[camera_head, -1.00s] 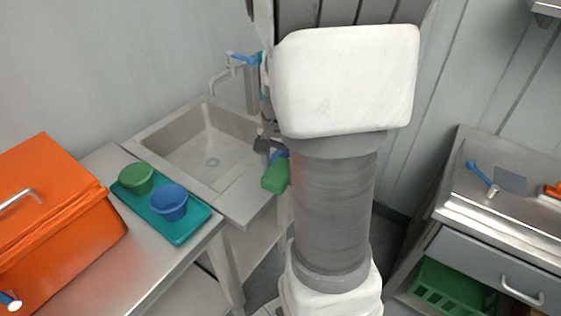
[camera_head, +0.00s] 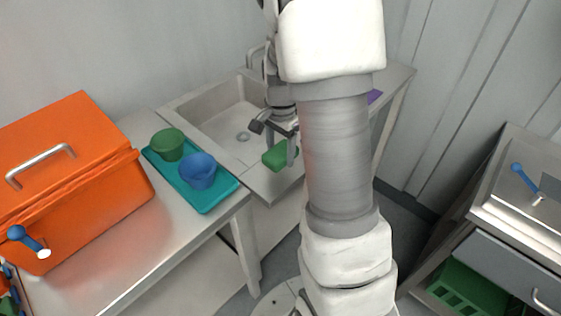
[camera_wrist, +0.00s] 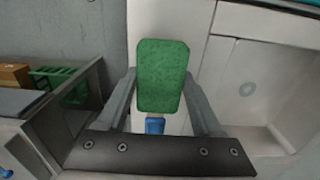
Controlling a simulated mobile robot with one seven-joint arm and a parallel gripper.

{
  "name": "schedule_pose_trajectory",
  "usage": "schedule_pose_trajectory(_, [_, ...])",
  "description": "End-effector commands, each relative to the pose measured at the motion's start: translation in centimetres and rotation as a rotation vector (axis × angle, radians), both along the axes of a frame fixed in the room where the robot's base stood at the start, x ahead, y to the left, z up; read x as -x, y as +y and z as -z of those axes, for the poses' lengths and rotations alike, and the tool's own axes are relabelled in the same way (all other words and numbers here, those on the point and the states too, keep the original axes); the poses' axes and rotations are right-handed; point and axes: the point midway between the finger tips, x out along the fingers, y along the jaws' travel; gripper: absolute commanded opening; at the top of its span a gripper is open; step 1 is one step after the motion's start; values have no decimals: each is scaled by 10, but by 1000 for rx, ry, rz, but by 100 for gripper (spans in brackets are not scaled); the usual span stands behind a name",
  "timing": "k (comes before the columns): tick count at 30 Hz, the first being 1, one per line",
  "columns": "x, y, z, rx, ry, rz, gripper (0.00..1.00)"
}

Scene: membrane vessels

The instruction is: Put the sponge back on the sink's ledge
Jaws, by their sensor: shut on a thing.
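The green sponge (camera_head: 281,155) is in my gripper (camera_head: 277,140), over or near the front ledge (camera_head: 268,182) of the sink. In the wrist view the sponge (camera_wrist: 162,76) sits between the two fingers of my gripper (camera_wrist: 162,95), its broad face to the camera. A small blue part (camera_wrist: 155,125) shows just behind it. Whether the sponge touches the ledge cannot be told.
A teal tray (camera_head: 213,203) with a green cup (camera_head: 168,144) and a blue cup (camera_head: 198,170) stands left of the sink. An orange box (camera_head: 95,200) is beside it. A purple item (camera_head: 373,97) lies on the sink's right side. A drawer cabinet (camera_head: 500,240) stands at right.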

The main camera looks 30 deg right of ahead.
Motion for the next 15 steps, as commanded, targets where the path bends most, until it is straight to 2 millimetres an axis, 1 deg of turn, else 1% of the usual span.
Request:
schedule_pose_trajectory(4, [-1, 0, 13, 0, 2, 1, 15])
schedule_pose_trajectory(9, [0, 0, 38, -2, 2, 0, 15])
schedule_pose_trajectory(15, [-1, 0, 40, -1, -2, 0, 15])
